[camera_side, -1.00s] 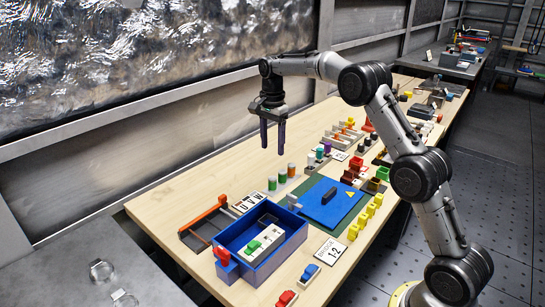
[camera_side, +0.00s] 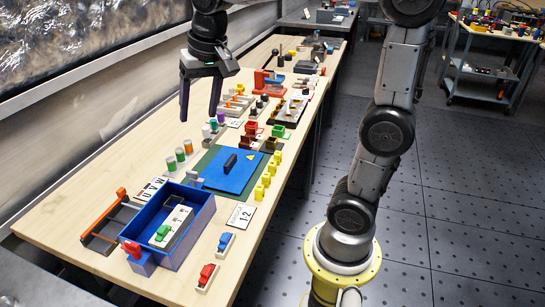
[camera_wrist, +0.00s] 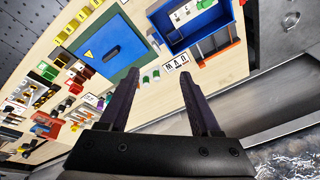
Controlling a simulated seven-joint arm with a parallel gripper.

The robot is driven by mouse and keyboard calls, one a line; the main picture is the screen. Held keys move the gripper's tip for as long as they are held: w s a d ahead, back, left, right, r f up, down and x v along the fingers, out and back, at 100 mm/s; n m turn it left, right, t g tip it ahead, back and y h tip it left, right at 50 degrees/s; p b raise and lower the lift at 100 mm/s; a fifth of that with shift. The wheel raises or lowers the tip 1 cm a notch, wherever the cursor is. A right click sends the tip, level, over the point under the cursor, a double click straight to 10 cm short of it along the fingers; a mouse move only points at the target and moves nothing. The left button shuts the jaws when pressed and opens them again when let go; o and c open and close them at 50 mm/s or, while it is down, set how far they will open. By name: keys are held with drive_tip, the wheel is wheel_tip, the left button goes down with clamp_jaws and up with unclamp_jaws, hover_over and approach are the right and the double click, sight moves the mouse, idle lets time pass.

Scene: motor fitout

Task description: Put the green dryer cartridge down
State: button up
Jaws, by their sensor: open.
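Two green-banded white cylinders, which look like dryer cartridges, stand upright on the wooden table in the side view, one nearer (camera_side: 172,164) and one just behind it (camera_side: 180,155). An orange-banded one (camera_side: 188,146) stands behind them in the same row. My gripper (camera_side: 198,116) is open and empty, pointing down above the table, apart from the cartridges. In the wrist view my open fingers (camera_wrist: 160,77) have nothing between them; small green-and-white cylinders (camera_wrist: 151,76) show on the table beyond. I cannot tell which green cartridge is meant.
A blue bin (camera_side: 200,206) holds a white block with a green part (camera_side: 163,232). A blue plate (camera_side: 232,170) lies on a green mat. Yellow pieces (camera_side: 265,180) line its right side. Bare wood (camera_side: 115,160) lies left of the cartridges.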

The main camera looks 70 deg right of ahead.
drive_tip(key=s+a+f+n+t, duration=0.1)
drive_tip(key=s+f+n, duration=0.2)
drive_tip(key=s, duration=0.5)
drive_tip(key=s+a+f+n+t, duration=0.1)
drive_tip(key=s+a+f+n, duration=0.1)
drive_tip(key=s, duration=0.7)
drive_tip(key=f+n, duration=0.1)
drive_tip(key=n, duration=0.1)
drive_tip(key=shift+a+f+n, duration=0.25)
drive_tip(key=shift+a+n, duration=0.05)
